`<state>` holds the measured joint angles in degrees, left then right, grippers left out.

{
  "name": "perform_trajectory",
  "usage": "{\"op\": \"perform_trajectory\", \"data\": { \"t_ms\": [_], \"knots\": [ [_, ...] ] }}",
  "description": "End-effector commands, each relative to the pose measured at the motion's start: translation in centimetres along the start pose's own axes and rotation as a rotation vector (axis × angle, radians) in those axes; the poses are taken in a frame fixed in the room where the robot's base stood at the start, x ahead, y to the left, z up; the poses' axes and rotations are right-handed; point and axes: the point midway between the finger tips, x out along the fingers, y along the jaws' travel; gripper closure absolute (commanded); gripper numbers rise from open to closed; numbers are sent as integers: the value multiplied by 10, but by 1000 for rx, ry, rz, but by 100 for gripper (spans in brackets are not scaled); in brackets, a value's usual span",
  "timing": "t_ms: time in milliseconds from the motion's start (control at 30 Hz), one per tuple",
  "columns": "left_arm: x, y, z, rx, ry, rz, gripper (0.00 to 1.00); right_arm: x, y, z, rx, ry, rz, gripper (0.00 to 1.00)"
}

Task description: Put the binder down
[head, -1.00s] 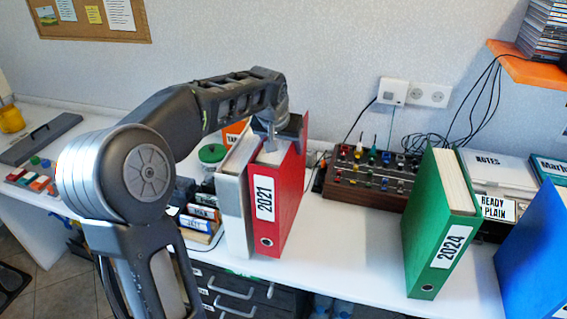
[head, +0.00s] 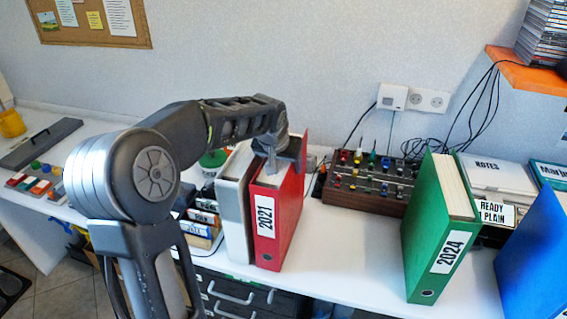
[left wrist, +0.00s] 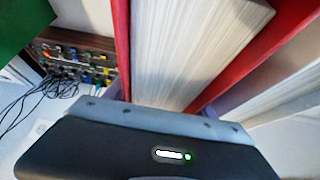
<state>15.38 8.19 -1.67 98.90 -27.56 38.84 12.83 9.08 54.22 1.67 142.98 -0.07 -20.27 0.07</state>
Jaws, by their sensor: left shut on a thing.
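A red binder labelled 2021 (head: 265,217) stands upright on the white shelf, its spine facing the front edge. My left gripper (head: 272,158) is shut on the top of the red binder from above. In the left wrist view the red binder (left wrist: 190,50) shows its white pages and red covers close under the gripper (left wrist: 150,110). I cannot tell whether the binder's underside touches the shelf, though its lower edge looks level with the surface. My right gripper is not in view.
A white binder (head: 233,205) stands close on the left of the red one. A green 2024 binder (head: 430,240) and a blue binder (head: 535,260) stand to the right. A mixer box (head: 368,185) sits behind the free white shelf (head: 345,240) between red and green.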

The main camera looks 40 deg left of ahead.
Motion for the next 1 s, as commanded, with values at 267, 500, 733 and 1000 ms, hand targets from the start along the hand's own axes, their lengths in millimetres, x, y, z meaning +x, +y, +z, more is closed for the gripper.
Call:
{"op": "perform_trajectory", "data": {
  "t_ms": [267,500,733,1000],
  "knots": [
    [2,0,1,0,0,0,27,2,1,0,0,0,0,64],
    [1,0,1,0,0,0,27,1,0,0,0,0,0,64],
    [-15,0,-1,0,3,0,27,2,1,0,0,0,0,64],
    [-67,0,-1,0,5,0,27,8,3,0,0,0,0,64]
  ]
}}
